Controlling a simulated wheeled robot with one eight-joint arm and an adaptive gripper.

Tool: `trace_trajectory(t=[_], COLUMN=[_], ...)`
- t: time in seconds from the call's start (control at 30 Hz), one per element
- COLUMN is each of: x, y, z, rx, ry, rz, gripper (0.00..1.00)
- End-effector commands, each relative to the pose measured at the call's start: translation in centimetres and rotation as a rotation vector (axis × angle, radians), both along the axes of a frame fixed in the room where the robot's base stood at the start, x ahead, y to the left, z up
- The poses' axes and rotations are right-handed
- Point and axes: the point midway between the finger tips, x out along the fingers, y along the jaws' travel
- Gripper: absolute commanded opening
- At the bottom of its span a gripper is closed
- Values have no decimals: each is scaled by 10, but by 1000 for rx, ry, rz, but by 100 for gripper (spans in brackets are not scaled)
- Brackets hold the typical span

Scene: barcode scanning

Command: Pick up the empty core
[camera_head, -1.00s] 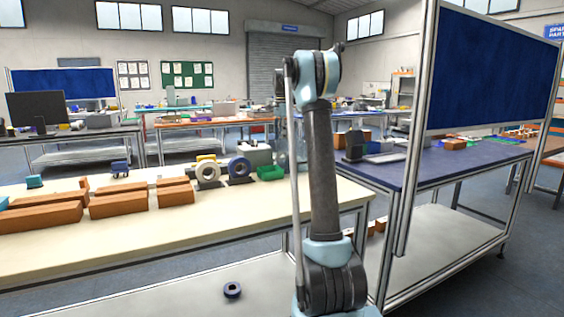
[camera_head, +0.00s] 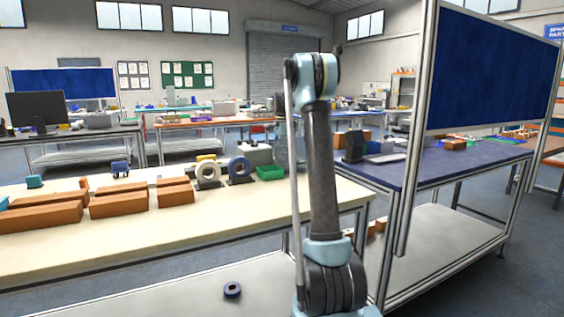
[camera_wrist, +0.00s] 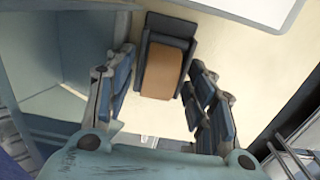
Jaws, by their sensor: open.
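In the wrist view, a brown piece (camera_wrist: 166,70), apparently the core, sits in a dark grey holder (camera_wrist: 170,25). My gripper (camera_wrist: 162,62) is open, with one finger on each side of the brown piece. I cannot tell whether its tips touch it. In the head view, a pale ring (camera_head: 208,171) and a dark blue ring (camera_head: 240,169) stand upright on the bench. My arm is in front of the bench's right end, and my gripper is hidden there.
Several brown boxes (camera_head: 118,204) lie on the cream bench (camera_head: 130,240). A green bin (camera_head: 271,173) is right of the rings. A dark ring (camera_head: 233,290) lies on the lower shelf. A blue-topped table (camera_head: 440,168) is at right. The bench's front strip is clear.

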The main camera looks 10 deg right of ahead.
Motion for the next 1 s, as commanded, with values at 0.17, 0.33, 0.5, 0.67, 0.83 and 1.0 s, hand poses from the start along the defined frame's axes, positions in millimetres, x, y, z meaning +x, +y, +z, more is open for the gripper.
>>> trace_trajectory(t=[0.17, 0.33, 0.5, 0.67, 0.83, 1.0], x=[0, 0, 0, 0, 0, 0], y=[0, 0, 0, -1, -1, -1], z=[0, 0, 0, 2, 21, 52], rx=[0, 0, 0, 0, 0, 0], ry=[0, 0, 0, 0, 0, 0], rz=[0, 0, -1, -1, -1, -1], gripper=[34, 14, 14, 14, 14, 14])
